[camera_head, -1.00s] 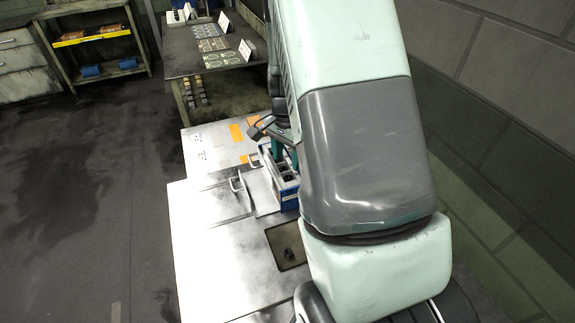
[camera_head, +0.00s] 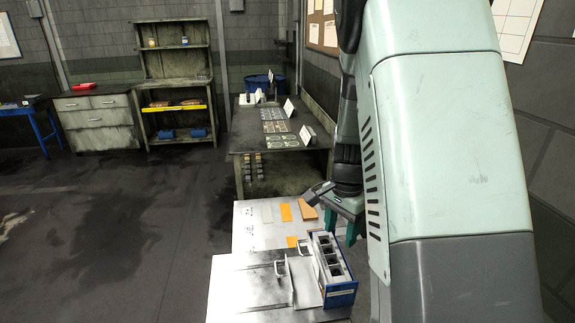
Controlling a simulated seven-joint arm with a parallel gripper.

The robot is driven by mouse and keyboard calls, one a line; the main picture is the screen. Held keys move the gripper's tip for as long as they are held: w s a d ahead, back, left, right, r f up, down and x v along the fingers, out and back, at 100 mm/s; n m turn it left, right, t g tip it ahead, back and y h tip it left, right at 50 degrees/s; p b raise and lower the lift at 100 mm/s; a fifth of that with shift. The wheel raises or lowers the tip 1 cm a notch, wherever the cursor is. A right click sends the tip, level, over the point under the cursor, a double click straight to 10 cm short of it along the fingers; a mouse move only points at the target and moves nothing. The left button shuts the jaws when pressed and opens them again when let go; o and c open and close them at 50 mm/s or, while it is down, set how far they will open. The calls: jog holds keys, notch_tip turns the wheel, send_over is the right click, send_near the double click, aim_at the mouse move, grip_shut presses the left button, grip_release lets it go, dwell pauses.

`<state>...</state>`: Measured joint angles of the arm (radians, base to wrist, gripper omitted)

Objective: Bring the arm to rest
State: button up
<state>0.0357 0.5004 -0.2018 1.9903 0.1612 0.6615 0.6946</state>
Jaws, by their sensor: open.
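My arm fills the right of the head view, its pale green and grey links coming down close to the camera. My gripper (camera_head: 352,232) shows at the arm's far end, with teal fingers pointing down. It is open, and I see nothing between its fingers. It hangs just behind and right of a blue-and-grey box with several compartments (camera_head: 341,293). The near arm link hides part of the space to its right.
The box stands on a pale metal machine top (camera_head: 240,287) with handles and orange patches. Behind is a dark workbench (camera_head: 245,141) with sheets and small signs. Shelving (camera_head: 180,84) and a drawer cabinet (camera_head: 97,121) stand back left. Open floor lies left.

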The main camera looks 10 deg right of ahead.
jog(key=s+a+r+n+t, duration=0.2)
jog(key=s+a+r+n, duration=0.1)
jog(key=r, duration=0.6)
jog(key=s+a+r+n+t, duration=0.1)
jog(key=s+a+r+n, duration=0.2)
jog(key=s+r, duration=0.3)
jog(key=s+a+r+n+t, duration=0.2)
jog(key=s+r+n, duration=0.4)
jog(key=s, duration=0.7)
jog(key=shift+s+a+r+t, duration=0.3)
jog(key=shift+a+r, duration=0.2)
jog(key=shift+r, duration=0.3)
jog(key=shift+w, duration=0.1)
jog(key=shift+c, duration=0.4)
